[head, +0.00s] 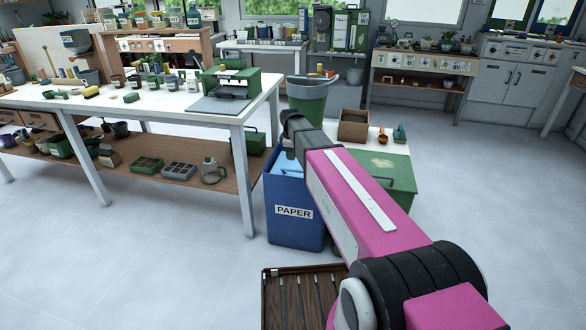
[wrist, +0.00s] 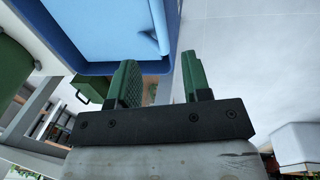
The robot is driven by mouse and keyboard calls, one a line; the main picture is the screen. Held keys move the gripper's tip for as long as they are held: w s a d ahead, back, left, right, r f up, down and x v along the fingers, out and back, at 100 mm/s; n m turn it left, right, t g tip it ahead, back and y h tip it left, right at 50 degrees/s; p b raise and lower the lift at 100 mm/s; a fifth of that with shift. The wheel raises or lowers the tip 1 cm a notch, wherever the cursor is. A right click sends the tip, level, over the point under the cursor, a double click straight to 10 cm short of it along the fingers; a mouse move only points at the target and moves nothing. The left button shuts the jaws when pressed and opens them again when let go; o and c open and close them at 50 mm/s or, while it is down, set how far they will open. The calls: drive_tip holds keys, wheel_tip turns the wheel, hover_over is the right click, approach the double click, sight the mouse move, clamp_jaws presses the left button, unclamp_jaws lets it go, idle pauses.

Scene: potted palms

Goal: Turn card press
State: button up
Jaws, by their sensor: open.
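A green box-shaped device (head: 230,82), which may be the card press, stands at the right end of the white table (head: 262,92). A dark grey plate lies at its front; I cannot make out a separate turning handle. My gripper (wrist: 162,82) shows two green fingers, apart and with nothing between them. In the head view my arm reaches forward, to the right of the table, and its end is over the blue paper bin (head: 293,212). The fingers themselves are hardly visible there. The bin's rim and light-blue contents show in the wrist view (wrist: 112,28). The green device is not clearly seen there.
Several jars stand on the white table, with trays on its lower shelf. A grey-green bin (head: 308,105), a cardboard box (head: 353,125) and a green-fronted cabinet (head: 400,190) crowd near my arm. A dark slatted crate (head: 285,285) is in front. Floor at the right is clear.

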sight(293, 169)
drive_tip(key=f, duration=0.3)
drive_tip(key=w+f, duration=0.1)
drive_tip(key=f, duration=0.5)
drive_tip(key=shift+w+d, duration=0.25)
clamp_jaws()
